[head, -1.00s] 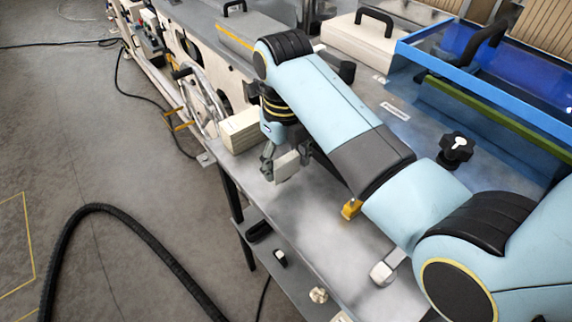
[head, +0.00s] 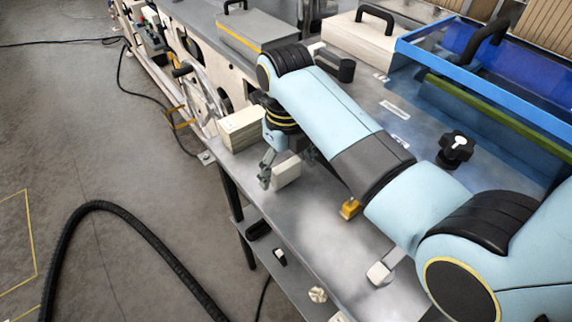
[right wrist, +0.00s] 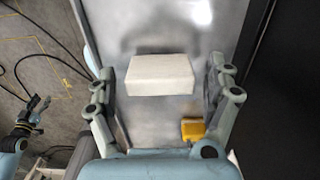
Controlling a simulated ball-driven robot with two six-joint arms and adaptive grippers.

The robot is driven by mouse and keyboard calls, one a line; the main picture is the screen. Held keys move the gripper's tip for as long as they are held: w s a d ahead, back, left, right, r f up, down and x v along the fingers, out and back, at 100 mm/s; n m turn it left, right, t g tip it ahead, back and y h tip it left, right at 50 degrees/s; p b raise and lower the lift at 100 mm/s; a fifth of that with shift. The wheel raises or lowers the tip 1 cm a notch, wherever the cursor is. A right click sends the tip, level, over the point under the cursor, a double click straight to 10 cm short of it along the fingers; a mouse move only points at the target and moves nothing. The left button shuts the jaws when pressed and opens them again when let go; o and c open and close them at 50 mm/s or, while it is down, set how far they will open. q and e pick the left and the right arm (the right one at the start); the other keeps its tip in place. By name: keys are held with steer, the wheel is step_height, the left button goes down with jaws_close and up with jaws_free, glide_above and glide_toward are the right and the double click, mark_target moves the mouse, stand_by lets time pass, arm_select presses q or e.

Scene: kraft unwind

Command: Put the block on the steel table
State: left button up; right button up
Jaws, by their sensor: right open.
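The white block (head: 287,172) sits on the steel table (head: 300,225) near its front edge. In the right wrist view the block (right wrist: 160,75) lies flat on the metal, ahead of and between the spread fingers, with a gap on each side. My right gripper (head: 280,172) is open above the table; its far finger is largely hidden in the head view. The right gripper's two fingers also show in the right wrist view (right wrist: 162,90). My left gripper (right wrist: 36,112) shows small at the left of the right wrist view, off the table; its jaws are too small to judge.
A larger cream block (head: 240,129) stands just left of my right gripper. A yellow piece (head: 350,208) and a pale-ended metal part (head: 381,272) are on the table to the right. A black knob (head: 456,149) and blue-framed tray (head: 420,58) lie behind.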

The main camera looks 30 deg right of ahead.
mark_target(286, 165)
step_height(286, 165, up, 12)
steer(key=shift+r+p, duration=0.2)
steer(key=shift+p, duration=0.1)
stand_by(0.5)
